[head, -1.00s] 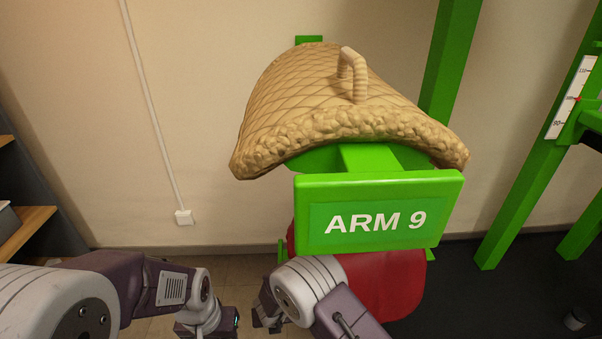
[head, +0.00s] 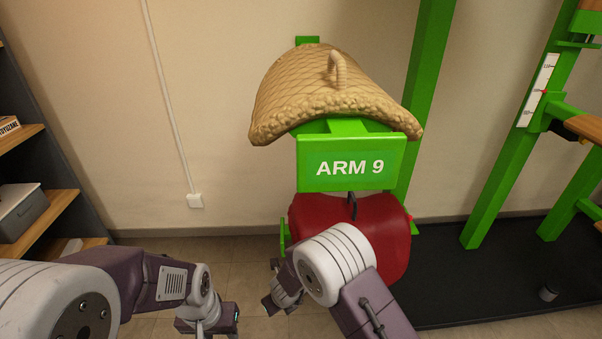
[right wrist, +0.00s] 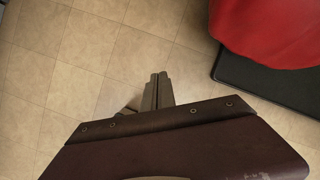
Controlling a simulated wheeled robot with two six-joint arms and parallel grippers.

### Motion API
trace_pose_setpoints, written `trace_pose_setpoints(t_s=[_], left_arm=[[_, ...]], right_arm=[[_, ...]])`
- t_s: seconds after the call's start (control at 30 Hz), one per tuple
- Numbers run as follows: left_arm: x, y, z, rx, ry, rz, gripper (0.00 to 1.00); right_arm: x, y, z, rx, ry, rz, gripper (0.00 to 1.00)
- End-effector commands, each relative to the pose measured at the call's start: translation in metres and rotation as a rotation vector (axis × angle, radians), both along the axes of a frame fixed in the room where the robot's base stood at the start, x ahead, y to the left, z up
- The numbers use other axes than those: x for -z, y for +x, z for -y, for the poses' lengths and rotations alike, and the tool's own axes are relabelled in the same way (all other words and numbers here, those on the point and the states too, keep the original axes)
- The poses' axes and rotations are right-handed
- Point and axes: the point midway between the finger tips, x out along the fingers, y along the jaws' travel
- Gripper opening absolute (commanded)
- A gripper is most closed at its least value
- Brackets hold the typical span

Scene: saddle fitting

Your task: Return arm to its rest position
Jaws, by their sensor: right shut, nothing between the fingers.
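A tan quilted saddle pad (head: 310,85) with a rough fringed front edge and an upright loop handle drapes over a green support arm. The green sign "ARM 9" (head: 350,163) is at its front. My right arm (head: 335,265) is bent below the sign, clear of the pad. Its gripper (right wrist: 158,80) shows in the right wrist view with fingers together and nothing between them, over bare floor tiles. My left arm (head: 160,280) is folded at the lower left.
A red rounded object (head: 385,235) is under the sign, partly behind my right arm; it also shows in the right wrist view (right wrist: 270,30). A green frame with a scale (head: 538,90) stands on a black mat (head: 480,285) at right. Shelves (head: 30,190) are at left.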

Motion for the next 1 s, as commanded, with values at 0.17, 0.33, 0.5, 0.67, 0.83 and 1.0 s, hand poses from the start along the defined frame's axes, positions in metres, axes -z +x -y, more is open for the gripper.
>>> trace_pose_setpoints(t_s=[0.17, 0.33, 0.5, 0.67, 0.83, 1.0], left_arm=[[-0.044, 0.0, 0.0, 0.0, 0.0, 0.0, 0.43], [-0.095, 0.0, 0.0, 0.0, 0.0, 0.0, 0.43], [-0.166, 0.0, 0.0, 0.0, 0.0, 0.0, 0.43], [-0.207, 0.0, 0.0, 0.0, 0.0, 0.0, 0.43], [-0.218, 0.0, 0.0, 0.0, 0.0, 0.0, 0.43], [-0.215, 0.0, 0.0, 0.0, 0.0, -0.001, 0.43]], right_arm=[[-0.081, 0.003, 0.024, -0.343, -0.08, 0.053, 0.0], [-0.173, -0.012, 0.066, -0.826, -0.218, 0.12, 0.0], [-0.284, -0.066, 0.141, -1.54, -0.443, 0.164, 0.0], [-0.343, -0.127, 0.206, -2.114, -0.589, 0.126, 0.0], [-0.359, -0.158, 0.237, -2.389, -0.629, 0.082, 0.0], [-0.356, -0.161, 0.24, -2.421, -0.633, 0.078, 0.0]])
